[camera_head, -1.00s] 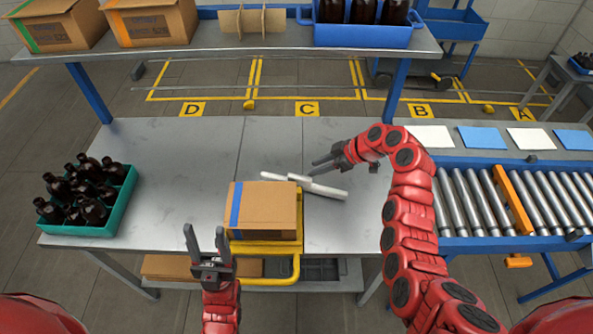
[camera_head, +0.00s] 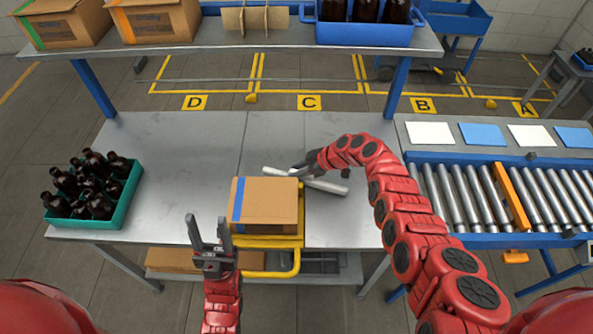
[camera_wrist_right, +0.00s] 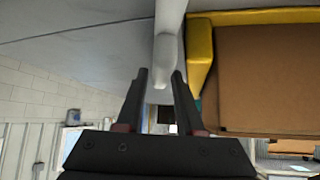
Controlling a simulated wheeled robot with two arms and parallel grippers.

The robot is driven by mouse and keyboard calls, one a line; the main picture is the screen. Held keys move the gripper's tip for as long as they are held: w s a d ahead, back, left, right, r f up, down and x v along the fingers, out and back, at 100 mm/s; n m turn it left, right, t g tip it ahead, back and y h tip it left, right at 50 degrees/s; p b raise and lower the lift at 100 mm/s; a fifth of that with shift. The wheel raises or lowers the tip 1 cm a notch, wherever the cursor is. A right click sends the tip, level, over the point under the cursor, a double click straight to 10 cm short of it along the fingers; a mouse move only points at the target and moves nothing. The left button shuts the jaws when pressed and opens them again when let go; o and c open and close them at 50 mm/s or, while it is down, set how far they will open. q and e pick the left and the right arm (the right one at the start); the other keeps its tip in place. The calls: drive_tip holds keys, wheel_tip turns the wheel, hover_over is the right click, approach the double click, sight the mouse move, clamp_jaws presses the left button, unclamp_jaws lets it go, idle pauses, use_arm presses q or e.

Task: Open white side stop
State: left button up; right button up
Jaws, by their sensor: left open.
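The white side stop (camera_head: 325,184) is a pale bar assembly lying on the table just behind the cardboard box, with one bar crossing toward the right. My right gripper (camera_head: 296,171) is low at its left part, behind the box's back right corner. In the right wrist view the white bar (camera_wrist_right: 168,45) runs down to between the fingertips of the right gripper (camera_wrist_right: 160,78), which stand apart. Whether they touch the bar, I cannot tell.
The cardboard box (camera_head: 264,204) with a blue stripe sits in a yellow frame (camera_head: 268,242). A teal crate (camera_head: 124,202) of amber bottles stands at left. A roller conveyor (camera_head: 475,200) is at right, and a shelf (camera_head: 225,45) crosses above. The table's middle left is clear.

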clamp_jaws()
idle(1.5)
